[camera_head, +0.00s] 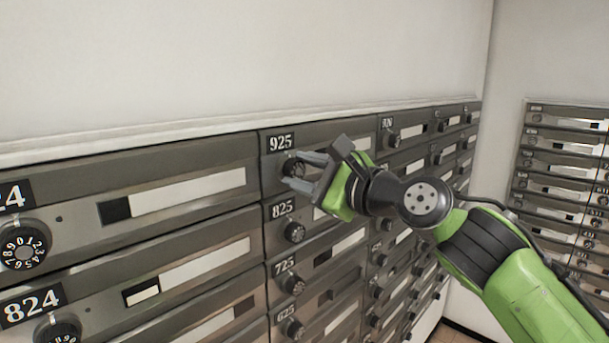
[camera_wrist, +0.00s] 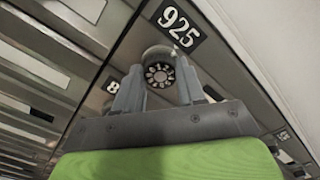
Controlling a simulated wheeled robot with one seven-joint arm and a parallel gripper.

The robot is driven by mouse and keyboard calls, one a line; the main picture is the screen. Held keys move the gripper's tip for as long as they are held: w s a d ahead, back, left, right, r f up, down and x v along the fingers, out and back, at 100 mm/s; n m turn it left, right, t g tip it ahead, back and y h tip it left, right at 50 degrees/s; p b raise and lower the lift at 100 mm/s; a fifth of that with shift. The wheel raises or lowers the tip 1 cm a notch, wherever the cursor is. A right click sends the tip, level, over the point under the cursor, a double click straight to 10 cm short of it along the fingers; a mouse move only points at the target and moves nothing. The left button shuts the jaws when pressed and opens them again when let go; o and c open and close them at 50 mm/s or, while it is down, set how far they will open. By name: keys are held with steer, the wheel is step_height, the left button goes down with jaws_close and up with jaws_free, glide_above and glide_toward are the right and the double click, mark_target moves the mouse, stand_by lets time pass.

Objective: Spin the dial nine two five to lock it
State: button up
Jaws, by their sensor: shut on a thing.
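The dial of mailbox 925 (camera_head: 292,167) is a round black knob just below the white-on-black 925 label (camera_head: 281,142) on the top row. In the wrist view the dial (camera_wrist: 159,74) shows its numbered face between the fingers, with the 925 label (camera_wrist: 178,27) above it. My gripper (camera_head: 292,171) is at the dial, one grey finger above it and one below. In the wrist view my gripper (camera_wrist: 158,82) has a finger on each side of the dial and is shut on it. The dial's exact number setting is too small to read.
The 825 dial (camera_head: 294,232) is close below. A second bank of mailboxes (camera_head: 565,180) stands at right. The wall above the boxes (camera_head: 230,60) is bare.

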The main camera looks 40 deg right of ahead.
steer(key=m+b, duration=0.1)
steer(key=m, duration=0.3)
steer(key=shift+m, duration=0.3)
steer(key=shift+d+m+b, duration=0.1)
steer(key=shift+m+b, duration=0.45)
steer(key=shift+m, duration=1.35)
steer(key=o, duration=1.1)
steer(key=shift+c, duration=0.2)
steer(key=s+b, duration=0.2)
steer(key=s, duration=1.3)
steer(key=shift+s+d, duration=0.2)
steer(key=shift+s, duration=0.2)
